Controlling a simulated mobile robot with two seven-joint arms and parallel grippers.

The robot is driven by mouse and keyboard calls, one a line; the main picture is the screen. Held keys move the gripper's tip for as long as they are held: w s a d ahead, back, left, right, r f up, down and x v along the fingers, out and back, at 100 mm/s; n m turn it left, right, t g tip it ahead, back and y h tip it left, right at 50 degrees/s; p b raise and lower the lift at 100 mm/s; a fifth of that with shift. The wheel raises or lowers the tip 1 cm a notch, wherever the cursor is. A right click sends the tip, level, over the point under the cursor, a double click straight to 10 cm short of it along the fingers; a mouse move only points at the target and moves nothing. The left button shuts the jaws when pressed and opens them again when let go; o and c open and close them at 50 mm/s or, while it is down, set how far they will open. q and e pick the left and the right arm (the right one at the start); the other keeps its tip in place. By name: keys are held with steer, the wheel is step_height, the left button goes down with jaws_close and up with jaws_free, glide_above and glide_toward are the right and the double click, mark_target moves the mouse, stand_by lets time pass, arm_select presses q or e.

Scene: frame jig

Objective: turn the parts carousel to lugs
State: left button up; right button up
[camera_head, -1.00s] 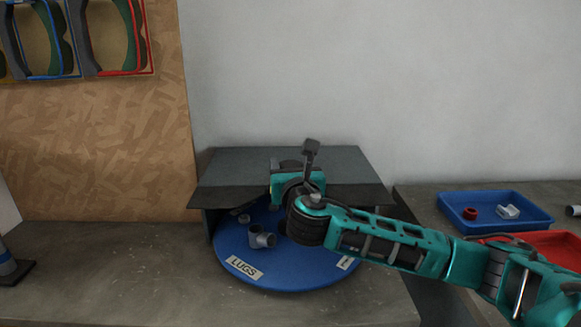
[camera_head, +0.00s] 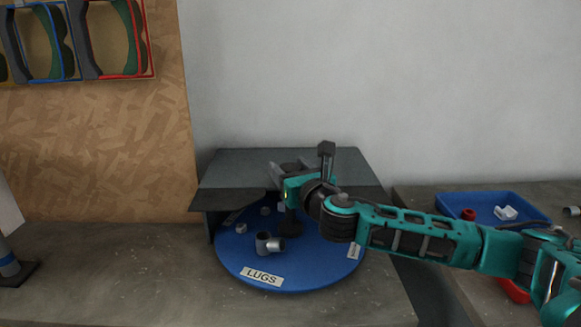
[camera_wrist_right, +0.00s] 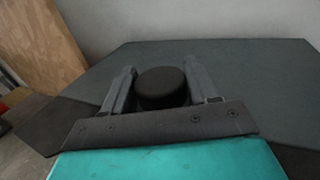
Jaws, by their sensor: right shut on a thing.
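The parts carousel is a round blue turntable (camera_head: 315,272) partly under a grey shelf. Its white LUGS label (camera_head: 262,277) faces the front, a little left of the middle. A second label (camera_head: 354,250) shows edge-on at the right. A grey pipe fitting (camera_head: 268,244) and smaller grey pieces (camera_head: 241,228) lie on the disc. My right gripper (camera_head: 284,172) is over the carousel at the shelf's front edge. In the right wrist view its fingers (camera_wrist_right: 161,84) are shut on a round black knob (camera_wrist_right: 162,88). The arm hides part of the disc. My left gripper is out of view.
The grey shelf (camera_head: 225,170) overhangs the rear of the disc. A blue tray (camera_head: 485,200) with a red part (camera_head: 468,214) and a white part (camera_head: 505,213) stands at the right, partly behind my arm. The worktop (camera_head: 120,275) left of the carousel is mostly clear.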

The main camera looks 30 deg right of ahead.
steer(key=shift+f+n+y, duration=0.1)
steer(key=shift+n+y, duration=0.9)
steer(key=shift+y, duration=0.6)
steer(key=shift+n+y+b, duration=0.6)
steer(key=shift+n+y, duration=0.3)
steer(key=shift+y, duration=0.5)
steer(key=shift+n+y+b, duration=0.35)
steer(key=shift+n+y, duration=0.15)
steer(key=shift+y, duration=0.3)
steer(key=o, duration=1.4)
